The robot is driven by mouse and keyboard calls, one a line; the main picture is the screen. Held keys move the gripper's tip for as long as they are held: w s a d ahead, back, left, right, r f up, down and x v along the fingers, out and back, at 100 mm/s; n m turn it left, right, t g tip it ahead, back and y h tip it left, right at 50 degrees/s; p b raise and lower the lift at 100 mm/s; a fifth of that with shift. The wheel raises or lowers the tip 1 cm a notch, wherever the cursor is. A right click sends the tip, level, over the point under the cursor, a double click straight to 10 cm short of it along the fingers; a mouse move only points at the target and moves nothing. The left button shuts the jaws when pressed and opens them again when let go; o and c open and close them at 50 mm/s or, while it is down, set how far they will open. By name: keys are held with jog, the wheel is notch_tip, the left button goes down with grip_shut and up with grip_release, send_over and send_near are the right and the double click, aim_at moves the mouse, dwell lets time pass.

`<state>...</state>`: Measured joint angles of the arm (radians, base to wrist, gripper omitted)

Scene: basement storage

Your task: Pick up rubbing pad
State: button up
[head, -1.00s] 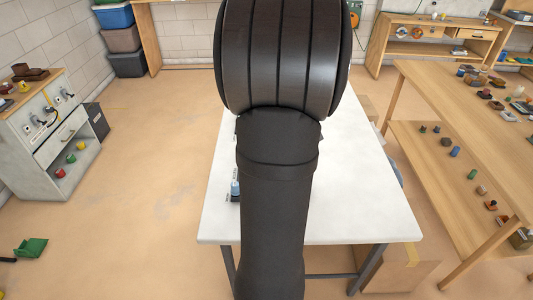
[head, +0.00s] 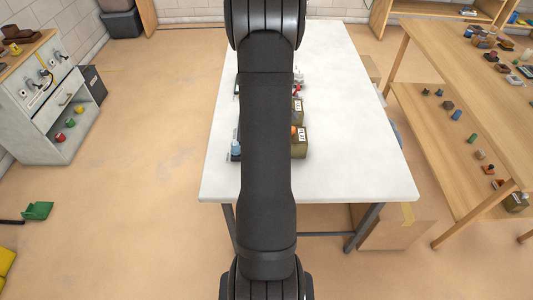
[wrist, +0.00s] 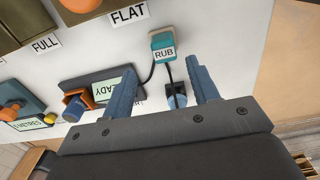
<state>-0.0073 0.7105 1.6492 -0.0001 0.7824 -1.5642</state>
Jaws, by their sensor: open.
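A small teal block with a white RUB label (wrist: 163,45) lies on the white table in the wrist view; it appears to be the rubbing pad. A dark cord runs from it toward a blue and black object (wrist: 176,100) seen between my fingers. My gripper (wrist: 161,65) is open, its two blue fingers apart, with the teal block just beyond the fingertips. Nothing is held. The gripper is hidden behind my arm in the head view, where a light-blue item (head: 236,147) shows at the arm's left side.
The white table (head: 345,165) is bare on its right side. Brown boxes (head: 299,142) stand right of my arm. The wrist view shows a FLAT label (wrist: 128,14), a FULL label (wrist: 46,44) and a dark tray with an orange part (wrist: 76,104). A wooden shelf table (head: 440,75) stands at right.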

jog(key=shift+s+d+f, duration=0.1)
jog(key=shift+s+f, duration=0.1)
jog(key=shift+f, duration=1.35)
jog(key=shift+s+d+f, duration=0.1)
jog(key=shift+s+f, duration=0.05)
jog(key=shift+f, duration=1.35)
jog(key=c, duration=1)
